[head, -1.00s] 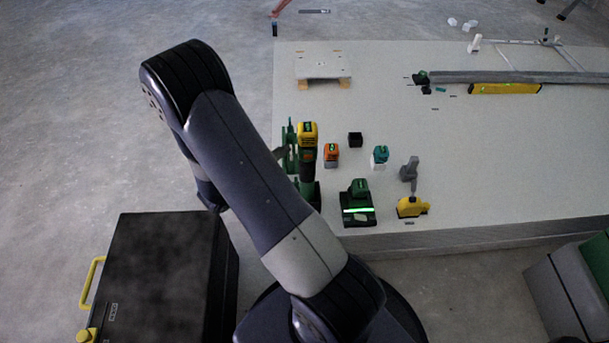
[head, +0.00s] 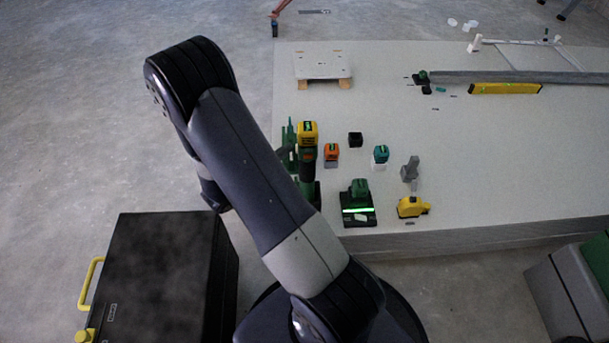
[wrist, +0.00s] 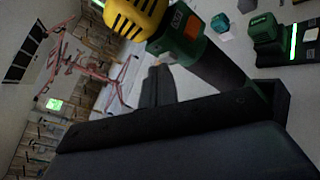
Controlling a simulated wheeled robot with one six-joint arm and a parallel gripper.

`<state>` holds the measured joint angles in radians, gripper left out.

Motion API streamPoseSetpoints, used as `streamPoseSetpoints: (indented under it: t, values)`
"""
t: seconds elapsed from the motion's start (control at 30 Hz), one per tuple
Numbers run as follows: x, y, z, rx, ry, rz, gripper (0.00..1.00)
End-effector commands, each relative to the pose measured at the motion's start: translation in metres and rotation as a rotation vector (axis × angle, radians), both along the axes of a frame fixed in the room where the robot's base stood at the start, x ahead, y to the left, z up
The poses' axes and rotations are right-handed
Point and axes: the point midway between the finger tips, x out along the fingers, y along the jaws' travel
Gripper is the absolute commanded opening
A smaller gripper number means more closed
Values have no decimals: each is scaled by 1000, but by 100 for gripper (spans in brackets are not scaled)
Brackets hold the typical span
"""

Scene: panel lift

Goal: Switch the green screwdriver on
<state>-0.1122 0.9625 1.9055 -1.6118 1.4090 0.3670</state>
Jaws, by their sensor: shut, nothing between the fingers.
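My gripper (wrist: 157,84) shows as dark fingers, shut and empty, just left of the screwdriver. I cannot tell whether they touch it.
A charger with a lit green strip (head: 358,210), an orange battery (head: 331,152), a teal battery (head: 380,154), a black block (head: 355,139) and a yellow tool (head: 411,206) stand to the right. A black case (head: 160,265) sits at the left. The panel's middle (head: 480,150) is mostly clear.

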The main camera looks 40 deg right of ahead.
Motion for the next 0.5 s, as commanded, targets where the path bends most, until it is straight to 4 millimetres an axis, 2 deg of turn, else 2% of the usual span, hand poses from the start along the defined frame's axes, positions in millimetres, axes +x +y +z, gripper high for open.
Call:
streamPoseSetpoints:
  t: [0.5]
  values:
    - [2, 3, 0, 0, -2, 1, 0]
